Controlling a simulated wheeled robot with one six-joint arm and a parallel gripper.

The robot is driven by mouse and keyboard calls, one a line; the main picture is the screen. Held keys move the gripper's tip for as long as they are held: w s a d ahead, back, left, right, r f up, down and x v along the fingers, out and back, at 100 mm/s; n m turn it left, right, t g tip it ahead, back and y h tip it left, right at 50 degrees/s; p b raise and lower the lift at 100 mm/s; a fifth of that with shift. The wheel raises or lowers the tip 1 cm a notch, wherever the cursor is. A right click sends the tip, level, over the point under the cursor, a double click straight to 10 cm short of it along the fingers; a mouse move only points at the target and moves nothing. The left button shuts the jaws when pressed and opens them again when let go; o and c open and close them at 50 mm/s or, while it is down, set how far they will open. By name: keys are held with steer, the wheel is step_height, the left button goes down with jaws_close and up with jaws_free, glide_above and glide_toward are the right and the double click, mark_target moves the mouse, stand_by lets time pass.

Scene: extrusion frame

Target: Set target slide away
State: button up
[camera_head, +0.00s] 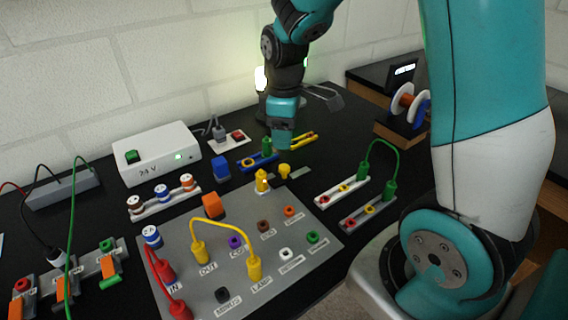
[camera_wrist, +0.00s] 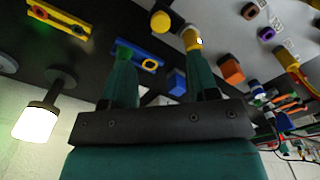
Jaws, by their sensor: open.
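Several slide-like strips lie on the black bench; I cannot tell which is the target slide. A blue strip (camera_head: 248,163) with a green knob and a yellow ring lies just left of my gripper (camera_head: 284,146). A yellow strip (camera_head: 302,139) lies behind it to the right. The blue strip (camera_wrist: 128,41) shows by the left fingertip, the yellow strip (camera_wrist: 60,20) further left. A yellow peg (camera_wrist: 192,40) stands by the right fingertip; some contact is hidden.
A grey panel (camera_head: 200,285) with cables and sockets fills the front. A white 24 V box (camera_head: 157,152) stands left. A lamp (camera_wrist: 40,118) stands near my gripper. A spool stand (camera_head: 396,133) is back right.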

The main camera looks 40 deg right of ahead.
mark_target(284, 166)
step_height(284, 166, down, 9)
steer(key=shift+f, duration=0.2)
jaws_close()
